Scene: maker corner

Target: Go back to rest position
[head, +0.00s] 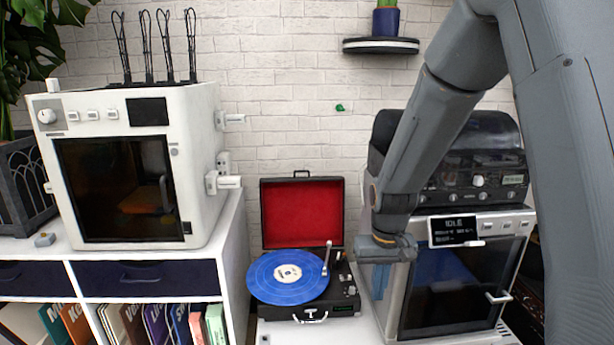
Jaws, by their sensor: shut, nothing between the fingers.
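My arm comes down from the upper right, and my gripper (379,272) hangs at its lower end. It is in front of the left edge of the right-hand machine and to the right of the turntable. The gripper is shut with nothing seen in it. It is small and partly merges with the machine behind it, so I cannot tell the exact gap to it.
A turntable (290,278) with a blue record and open red lid stands at centre. A white printer-like machine (205,120) stands on a white shelf unit (232,260) at left. The right-hand machine (455,275) has a dark door. A wall shelf (380,46) holds a potted plant.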

